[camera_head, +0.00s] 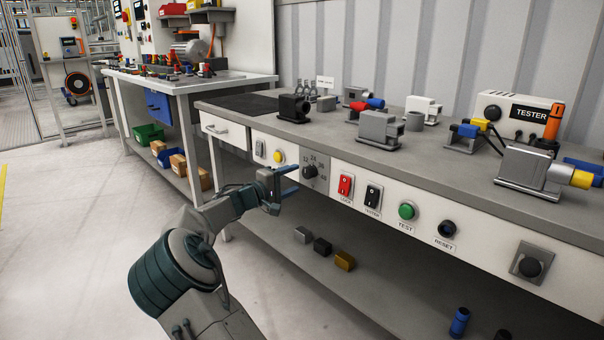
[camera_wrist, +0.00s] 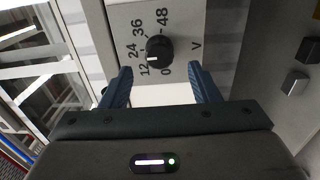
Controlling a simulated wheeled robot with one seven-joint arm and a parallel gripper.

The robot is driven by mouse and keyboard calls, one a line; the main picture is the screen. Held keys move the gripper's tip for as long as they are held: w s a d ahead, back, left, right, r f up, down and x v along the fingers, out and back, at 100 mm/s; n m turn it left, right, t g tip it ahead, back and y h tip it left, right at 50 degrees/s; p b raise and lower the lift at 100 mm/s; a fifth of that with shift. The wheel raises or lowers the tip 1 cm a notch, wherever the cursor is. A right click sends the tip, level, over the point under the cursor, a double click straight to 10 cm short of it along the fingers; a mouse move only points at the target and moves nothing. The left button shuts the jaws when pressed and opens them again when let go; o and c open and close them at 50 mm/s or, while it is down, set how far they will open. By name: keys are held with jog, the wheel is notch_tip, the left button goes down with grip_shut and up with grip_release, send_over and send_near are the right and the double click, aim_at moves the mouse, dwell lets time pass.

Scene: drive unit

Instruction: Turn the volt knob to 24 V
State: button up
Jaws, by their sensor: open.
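The black volt knob (camera_wrist: 159,52) sits on a light grey dial plate (camera_wrist: 184,20) marked 12, 24, 36, 48 and V. Its white pointer line is on the left side, toward the 12 and 24 marks; I cannot tell the exact setting. In the head view the knob (camera_head: 310,171) is on the bench's front panel. My gripper (camera_head: 292,179) is open and empty, just in front of the knob. In the wrist view, my gripper's (camera_wrist: 160,70) blue fingers stand left and right of the knob, which appears beyond the fingertips. Contact is not visible.
Right of the dial are a red switch (camera_head: 346,186), a black switch (camera_head: 373,196), a green test button (camera_head: 407,210) and a reset button (camera_head: 447,228). A yellow button (camera_head: 278,157) is to the left. The lower shelf holds several small blocks.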

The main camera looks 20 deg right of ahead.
jog(key=p+v, duration=0.2)
jog(key=v, duration=0.6)
jog(key=shift+s, duration=0.1)
jog(key=s+d+r+m+g+y+p, duration=0.2)
jog(key=s+d+r+g+y+p, duration=0.15)
jog(key=s+p, duration=0.4)
jog(key=s+d+r+m+g+y+p, duration=0.2)
jog(key=s+r+y+p, duration=0.25)
jog(key=s+p, duration=0.35)
jog(key=s+a+r+y+p, duration=0.3)
jog(key=s+a+r+p, duration=0.1)
jog(key=s+r+p, duration=0.2)
jog(key=s+a+r+t+y+p, duration=0.1)
jog(key=s+a+r+y+p, duration=0.2)
jog(key=s, duration=0.7)
jog(key=s+a+r+t+y+p, duration=0.1)
jog(key=s+a+r+y+p, duration=0.2)
jog(key=s+a+r+p, duration=0.4)
jog(key=p+v, duration=0.3)
jog(key=v, duration=0.3)
jog(key=shift+s+a, duration=0.2)
jog(key=c, duration=0.4)
jog(key=shift+d, duration=0.1)
